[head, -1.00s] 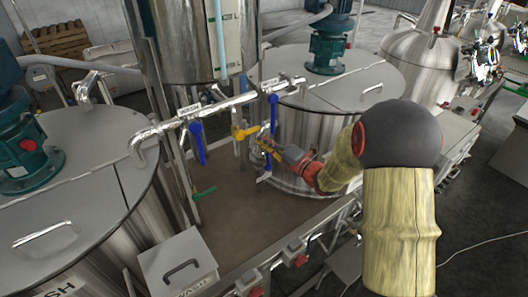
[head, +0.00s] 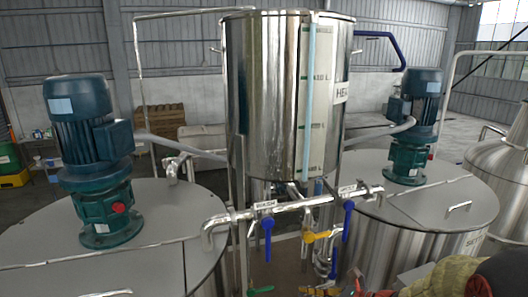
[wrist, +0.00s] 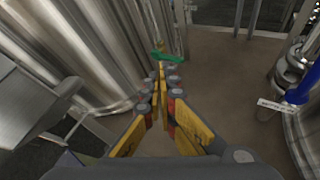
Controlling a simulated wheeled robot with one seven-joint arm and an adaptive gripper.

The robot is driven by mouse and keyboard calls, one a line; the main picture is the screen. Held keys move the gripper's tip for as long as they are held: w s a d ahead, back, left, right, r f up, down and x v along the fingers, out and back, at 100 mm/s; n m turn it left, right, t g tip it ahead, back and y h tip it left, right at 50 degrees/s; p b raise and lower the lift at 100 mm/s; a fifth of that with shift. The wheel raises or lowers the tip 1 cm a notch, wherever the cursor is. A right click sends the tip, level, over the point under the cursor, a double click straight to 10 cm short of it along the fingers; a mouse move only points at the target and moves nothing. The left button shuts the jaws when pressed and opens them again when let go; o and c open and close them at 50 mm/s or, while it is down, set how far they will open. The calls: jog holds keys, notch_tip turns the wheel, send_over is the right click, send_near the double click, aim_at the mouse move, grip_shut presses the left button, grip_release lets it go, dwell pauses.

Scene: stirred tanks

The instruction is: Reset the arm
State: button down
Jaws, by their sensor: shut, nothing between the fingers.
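My gripper shows in the wrist view (wrist: 161,84), with its yellow and grey fingers together and nothing between them. It points down past the stirred tanks toward the brown floor tray (wrist: 215,60). A green valve handle (wrist: 170,58) lies just beyond the fingertips; I cannot tell whether they touch. A bit of orange and yellow at the bottom edge seems to be my gripper, mostly cut off.
A tall steel vessel (head: 265,85) stands between two lidded tanks with green motors (head: 92,150) (head: 412,125). A pipe with blue handles (head: 267,235) (head: 347,220) and a yellow valve (head: 320,236) crosses in front. Steel tank walls (wrist: 75,50) flank my gripper closely.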

jog(key=s+f+n+g+h+b, duration=0.2)
jog(key=s+f+n+g+b, duration=0.1)
jog(key=s+n, duration=0.45)
jog(key=s+f+n+g+h+b, duration=0.1)
jog(key=s+f+n+g+b, duration=0.1)
jog(key=s+n, duration=0.55)
jog(key=s+d+f+n+t+h+b, duration=0.3)
jog(key=s+d+n+h+b, duration=0.3)
jog(key=s+n+b, duration=0.5)
jog(key=f+n+h+b, duration=0.1)
jog(key=b, duration=0.5)
jog(key=shift+s+d+f+n+h, duration=0.2)
jog(key=shift+s+n+h, duration=0.1)
jog(key=shift+n+h, duration=0.1)
